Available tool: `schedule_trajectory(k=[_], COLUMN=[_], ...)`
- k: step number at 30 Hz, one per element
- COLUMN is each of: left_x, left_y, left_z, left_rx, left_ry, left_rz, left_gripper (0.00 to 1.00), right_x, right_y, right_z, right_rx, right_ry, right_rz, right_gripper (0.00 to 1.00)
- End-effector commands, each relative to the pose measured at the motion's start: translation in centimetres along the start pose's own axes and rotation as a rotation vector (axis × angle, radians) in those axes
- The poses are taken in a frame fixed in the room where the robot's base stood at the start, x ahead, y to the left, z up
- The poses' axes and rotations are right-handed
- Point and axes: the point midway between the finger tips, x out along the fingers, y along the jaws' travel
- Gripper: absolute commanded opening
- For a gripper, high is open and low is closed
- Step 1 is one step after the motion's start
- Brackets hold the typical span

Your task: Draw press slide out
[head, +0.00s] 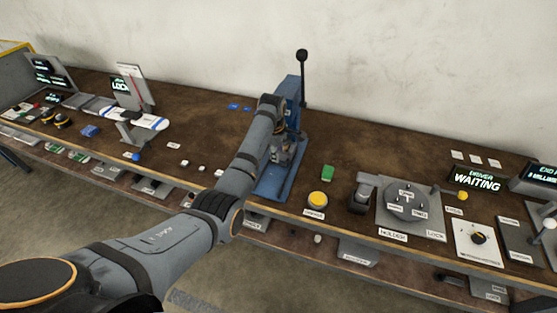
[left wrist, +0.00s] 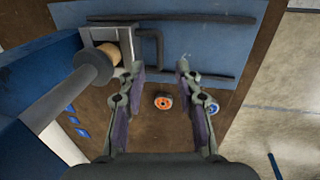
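The blue press (head: 289,92) stands at the back middle of the bench, with a tall black-knobbed lever (head: 303,75) up. Its blue base plate (head: 270,188) reaches toward the front edge. In the left wrist view, the slide (left wrist: 120,36) is a grey block on the base between dark rails, with a dark looped handle (left wrist: 160,48). The press ram (left wrist: 97,65), with a tan end, is over the block. My left gripper (left wrist: 160,68) is open, its fingertips near the handle; contact cannot be told. It also shows in the head view (head: 283,152), partly hidden by my arm. My right gripper is out of view.
A grey fixture (head: 405,205) stands farther right. Small white pieces (head: 202,168) lie to the left. An orange round piece (left wrist: 163,102) shows beyond the fingers in the wrist view.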

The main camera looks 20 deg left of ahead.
Motion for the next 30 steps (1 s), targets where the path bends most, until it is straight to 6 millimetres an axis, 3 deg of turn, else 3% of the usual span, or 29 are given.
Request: schedule_trajectory(k=[6, 9, 20, 28, 30], left_x=[4.4, 5.5, 6.4, 6.3, 6.3], left_y=[0.0, 0.0, 0.0, 0.0, 0.0], left_z=[0.0, 0.0, 0.0, 0.0, 0.0], left_rx=[0.0, 0.0, 0.0, 0.001, 0.001], left_ry=[0.0, 0.0, 0.0, 0.0, 0.0], left_rz=[-0.001, 0.001, 0.002, 0.002, 0.002], left_gripper=[0.34, 0.34, 0.34, 0.0, 0.0], right_x=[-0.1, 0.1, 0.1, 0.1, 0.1], right_y=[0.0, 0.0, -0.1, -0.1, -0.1], right_z=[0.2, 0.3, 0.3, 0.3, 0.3], right_rx=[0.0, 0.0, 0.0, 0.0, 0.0], right_ry=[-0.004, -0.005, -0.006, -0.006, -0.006], right_rz=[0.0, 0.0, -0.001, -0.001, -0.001], right_gripper=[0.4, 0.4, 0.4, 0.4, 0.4])
